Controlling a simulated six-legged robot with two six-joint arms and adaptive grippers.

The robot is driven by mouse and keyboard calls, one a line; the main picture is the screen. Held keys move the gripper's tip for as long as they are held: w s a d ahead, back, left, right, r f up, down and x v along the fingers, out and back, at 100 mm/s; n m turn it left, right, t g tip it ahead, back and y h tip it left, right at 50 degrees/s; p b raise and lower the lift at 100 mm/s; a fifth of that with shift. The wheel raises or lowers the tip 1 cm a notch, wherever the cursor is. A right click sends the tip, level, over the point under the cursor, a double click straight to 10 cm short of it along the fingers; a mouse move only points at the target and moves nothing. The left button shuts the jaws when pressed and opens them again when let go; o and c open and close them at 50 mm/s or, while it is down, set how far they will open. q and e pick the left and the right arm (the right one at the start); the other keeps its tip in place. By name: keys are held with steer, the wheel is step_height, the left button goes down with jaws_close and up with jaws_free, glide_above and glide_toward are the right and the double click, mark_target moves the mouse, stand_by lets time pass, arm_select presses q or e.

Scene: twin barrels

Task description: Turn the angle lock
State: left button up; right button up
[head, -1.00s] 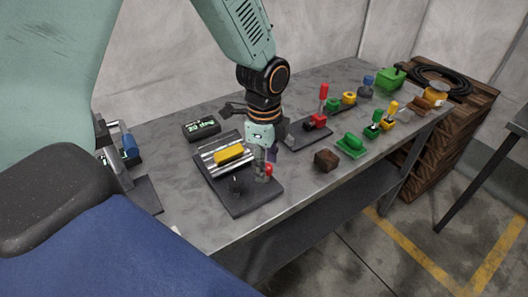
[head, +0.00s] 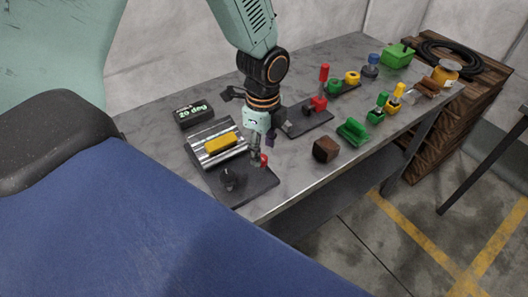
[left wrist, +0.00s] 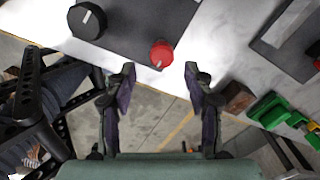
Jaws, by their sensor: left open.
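A dark fixture plate (head: 255,191) on the grey table bears a silver ribbed block with a yellow bar (head: 221,142), a black knob (head: 229,179) and a small red knob (head: 264,160). In the left wrist view the red knob (left wrist: 162,53) lies just beyond the open fingertips, roughly centred between them. The black knob (left wrist: 87,21) with a white mark is at upper left there. My left gripper (head: 258,153) points down beside the red knob and partly covers it; contact cannot be told. A display (head: 194,113) reads 20 deg. My right gripper is not in view.
A second dark plate (head: 307,123) with a red part is behind the gripper. A brown block (head: 326,149) and a green part (head: 352,132) sit to the right. Several coloured parts stand farther back. The table's front edge is close to the fixture.

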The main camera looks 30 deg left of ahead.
arm_select(q)
steer(key=f, duration=0.1)
steer(key=a+f, duration=0.1)
steer(key=f, duration=0.1)
steer(key=shift+w+a+f, duration=0.15)
steer(key=shift+a+f, duration=0.05)
steer(key=shift+s+d+r, duration=0.15)
steer(key=shift+d, duration=0.2)
steer(key=shift+s+d+r, duration=0.1)
steer(key=shift+d, duration=0.25)
steer(key=shift+w+a+f, duration=0.25)
steer(key=shift+w+a, duration=0.05)
steer(key=shift+a, duration=0.3)
steer(key=c, duration=0.5)
steer(key=shift+s+d+r, duration=0.15)
steer(key=shift+d, duration=0.15)
steer(key=c, duration=0.5)
jaws_close()
